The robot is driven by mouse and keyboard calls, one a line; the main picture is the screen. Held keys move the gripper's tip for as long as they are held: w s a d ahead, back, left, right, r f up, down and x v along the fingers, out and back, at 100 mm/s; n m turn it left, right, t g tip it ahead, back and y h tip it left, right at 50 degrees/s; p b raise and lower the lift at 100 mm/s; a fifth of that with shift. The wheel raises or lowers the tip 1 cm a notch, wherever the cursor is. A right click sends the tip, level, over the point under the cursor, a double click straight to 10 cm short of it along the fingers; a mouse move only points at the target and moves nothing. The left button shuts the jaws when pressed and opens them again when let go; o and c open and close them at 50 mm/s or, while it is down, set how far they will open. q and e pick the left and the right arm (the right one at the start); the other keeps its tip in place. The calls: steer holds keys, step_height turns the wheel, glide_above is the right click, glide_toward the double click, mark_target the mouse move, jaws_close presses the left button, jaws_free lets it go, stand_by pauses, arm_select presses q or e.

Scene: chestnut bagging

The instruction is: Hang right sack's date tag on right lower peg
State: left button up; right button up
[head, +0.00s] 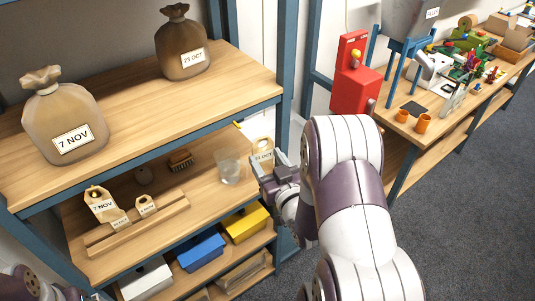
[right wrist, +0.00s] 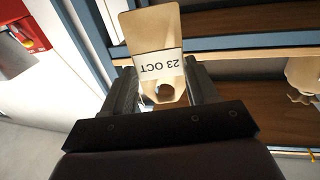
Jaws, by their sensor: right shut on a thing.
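The right sack (head: 183,62), brown and labelled 23 OCT, stands upright on the upper shelf. My right gripper (head: 272,178) is shut on a tan date tag (head: 262,146) reading 23 OCT, just off the shelf's right front. In the right wrist view, the tag (right wrist: 153,32) sits between the fingers (right wrist: 164,92), its text upside down and its hole near the fingers. A small yellow peg (head: 237,124) sticks out at the upper shelf's front edge, left of the tag and apart from it. Only part of my left arm shows at the bottom left.
The left sack (head: 62,125) reads 7 NOV. A glass (head: 228,168), a brush (head: 180,161) and small tags (head: 146,206) are on the shelf below. A blue post (head: 287,70) stands beside my gripper.

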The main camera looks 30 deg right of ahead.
mark_target(260, 157)
steer(key=shift+w+a+f, duration=0.2)
steer(key=shift+w+a, duration=0.05)
steer(key=shift+w, duration=0.8)
steer(key=shift+w+b, duration=0.3)
steer(key=shift+w, duration=0.35)
steer(key=shift+w+a+f+b, duration=0.1)
steer(key=shift+w+b, duration=0.05)
steer(key=shift+w, duration=0.9)
steer(key=shift+w+a+f+b, duration=0.1)
steer(key=shift+w+b, duration=0.05)
steer(key=shift+w, duration=0.9)
